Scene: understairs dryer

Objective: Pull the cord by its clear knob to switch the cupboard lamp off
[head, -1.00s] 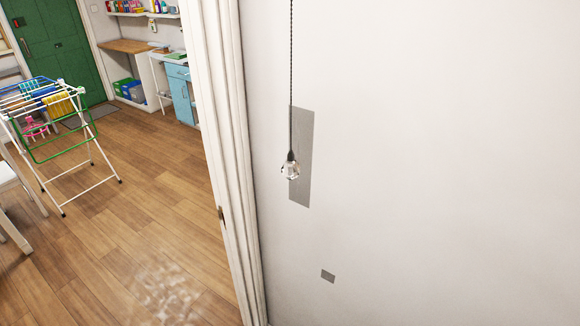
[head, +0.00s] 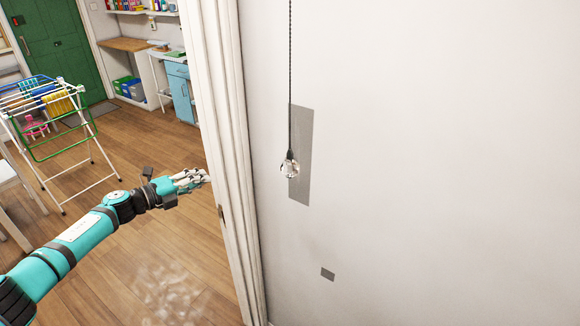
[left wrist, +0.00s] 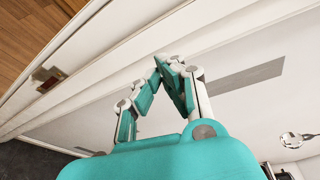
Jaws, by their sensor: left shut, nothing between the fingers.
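The clear knob (head: 289,167) hangs at the end of a dark, thin cord (head: 290,70) in front of the white wall. The knob also shows at the right edge of the left wrist view (left wrist: 291,139). My left gripper (head: 204,177) reaches in from the left beside the door frame, left of the knob and apart from it. In the left wrist view its fingers (left wrist: 166,62) are shut with nothing between them. My right gripper is not in view. The cupboard lamp is not in view.
A white door frame (head: 232,150) stands left of the knob, close to my left gripper. A grey panel (head: 301,190) and a small grey plate (head: 327,274) are on the wall. A drying rack (head: 45,120) stands on the wooden floor. The wall area right of the cord is clear.

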